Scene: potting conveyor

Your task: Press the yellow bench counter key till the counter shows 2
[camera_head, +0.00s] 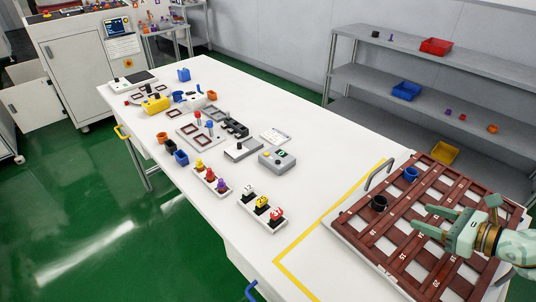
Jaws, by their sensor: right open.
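The bench counter (277,160) is a small grey box on the white bench, near the middle of the view. Its yellow key (267,154) is on the left of its top, beside a small dark green display (282,153). The digit on the display is too small to read. My right gripper (422,219) is open and empty over the brown slotted tray at the right, well to the right of the counter and apart from it. My left gripper is not in view.
The brown tray (336,214) holds a black pot (378,204) and a blue pot (410,174). A grey box with a black knob (241,150) stands left of the counter. Racks of small coloured figures (262,211) stand in front. Bare bench lies between counter and tray.

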